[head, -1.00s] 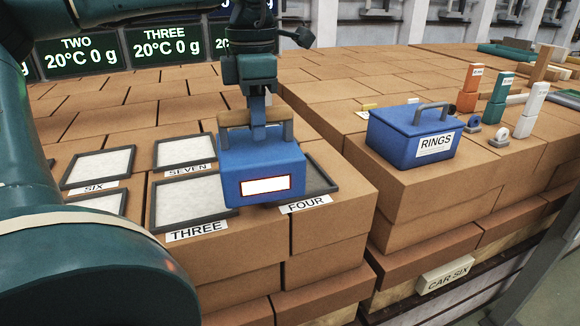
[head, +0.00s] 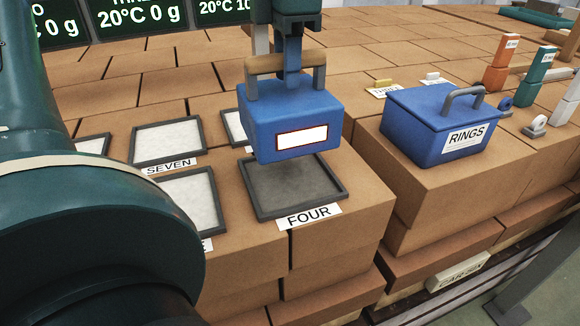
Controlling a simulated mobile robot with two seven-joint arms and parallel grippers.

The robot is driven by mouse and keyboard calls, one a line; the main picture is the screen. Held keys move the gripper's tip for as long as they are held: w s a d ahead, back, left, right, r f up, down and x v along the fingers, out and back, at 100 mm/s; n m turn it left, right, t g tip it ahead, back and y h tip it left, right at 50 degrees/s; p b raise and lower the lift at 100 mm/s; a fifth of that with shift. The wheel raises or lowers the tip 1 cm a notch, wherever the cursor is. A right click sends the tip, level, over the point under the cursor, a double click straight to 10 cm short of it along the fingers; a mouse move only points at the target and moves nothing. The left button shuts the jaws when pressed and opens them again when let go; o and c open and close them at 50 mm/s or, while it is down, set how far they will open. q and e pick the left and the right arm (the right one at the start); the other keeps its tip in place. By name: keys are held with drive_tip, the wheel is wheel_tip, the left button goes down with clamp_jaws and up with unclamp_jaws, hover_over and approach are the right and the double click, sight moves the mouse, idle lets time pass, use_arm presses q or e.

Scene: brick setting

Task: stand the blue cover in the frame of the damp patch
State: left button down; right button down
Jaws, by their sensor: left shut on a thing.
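The blue cover (head: 270,118) is a blue box with a white, red-edged blank label and a tan-and-grey handle. My left gripper (head: 292,72) is shut on its handle and holds it upright in the air. The cover hangs above and partly in front of the far part of a grey frame (head: 341,196). That frame carries the label FOUR and holds a dark grey patch (head: 290,185), darker than the pale patches in the other frames. The cover hides the far edge of this frame. My right gripper is not in view.
A frame labelled SEVEN (head: 167,158) and other pale-filled frames lie to the left. A blue box labelled RINGS (head: 440,135) stands to the right on the bricks. Orange, teal and white blocks (head: 496,66) stand beyond it. Displays (head: 140,15) are at the back.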

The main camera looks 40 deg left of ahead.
use_arm(q)
drive_tip(key=shift+w+r, duration=0.2)
drive_tip(key=shift+w, duration=0.1)
drive_tip(key=shift+f, duration=0.35)
drive_tip(key=shift+f+p, duration=0.6)
drive_tip(key=shift+f, duration=4)
drive_tip(key=shift+f, duration=0.15)
drive_tip(key=c, duration=1.2)
unclamp_jaws()
drive_tip(key=shift+s, duration=0.1)
wheel_tip(320, 180, up, 12)
drive_tip(key=shift+r+b, duration=0.1)
drive_tip(key=shift+b, duration=0.3)
